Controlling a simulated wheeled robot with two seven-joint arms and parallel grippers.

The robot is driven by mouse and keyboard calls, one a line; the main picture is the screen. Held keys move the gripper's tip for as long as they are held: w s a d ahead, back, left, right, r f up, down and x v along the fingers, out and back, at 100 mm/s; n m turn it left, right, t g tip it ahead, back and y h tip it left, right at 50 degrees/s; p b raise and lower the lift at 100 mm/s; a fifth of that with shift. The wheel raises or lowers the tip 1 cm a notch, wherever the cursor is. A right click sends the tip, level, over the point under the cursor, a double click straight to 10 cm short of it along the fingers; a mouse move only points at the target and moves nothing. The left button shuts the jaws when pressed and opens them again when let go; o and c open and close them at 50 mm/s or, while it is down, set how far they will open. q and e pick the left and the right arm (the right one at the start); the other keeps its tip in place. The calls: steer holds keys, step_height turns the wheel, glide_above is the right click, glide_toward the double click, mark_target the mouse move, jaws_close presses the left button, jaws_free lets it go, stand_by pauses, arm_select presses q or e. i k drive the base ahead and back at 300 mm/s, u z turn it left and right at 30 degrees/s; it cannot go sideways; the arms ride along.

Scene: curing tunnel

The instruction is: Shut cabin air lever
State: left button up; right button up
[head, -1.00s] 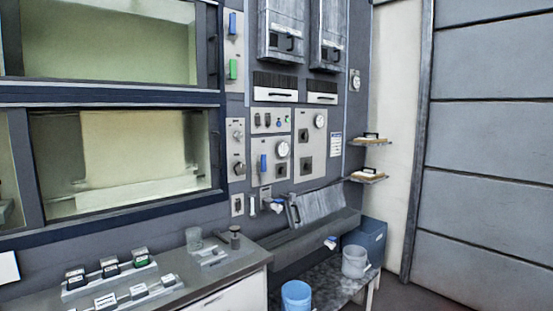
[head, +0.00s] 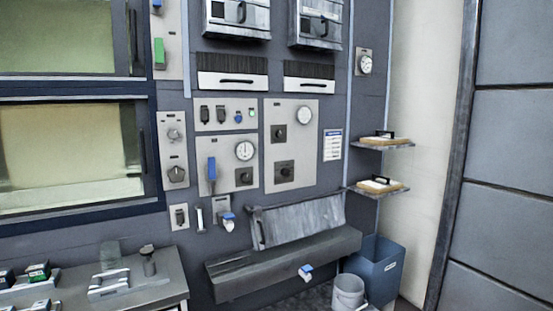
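Two blue levers show on the wall, and I cannot tell from the labels which is the cabin air lever. One blue lever (head: 212,170) hangs upright on a panel beside a round dial gauge (head: 244,151). Another blue lever (head: 157,5) is cut by the top edge, above a green lever (head: 159,53) on a narrow panel. Neither of my grippers is in view.
A grey sloped trough (head: 285,262) juts from the wall below the panels. A blue bin (head: 374,265) and a grey bucket (head: 348,291) stand below right. A bench (head: 165,288) is at lower left. Two small shelves (head: 384,145) are at right.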

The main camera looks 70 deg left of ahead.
mark_target(212, 161)
steer(key=u, duration=0.2)
steer(key=i, duration=1.3)
steer(key=u, duration=1.6)
steer(key=i, duration=0.95)
steer(key=u, duration=0.8)
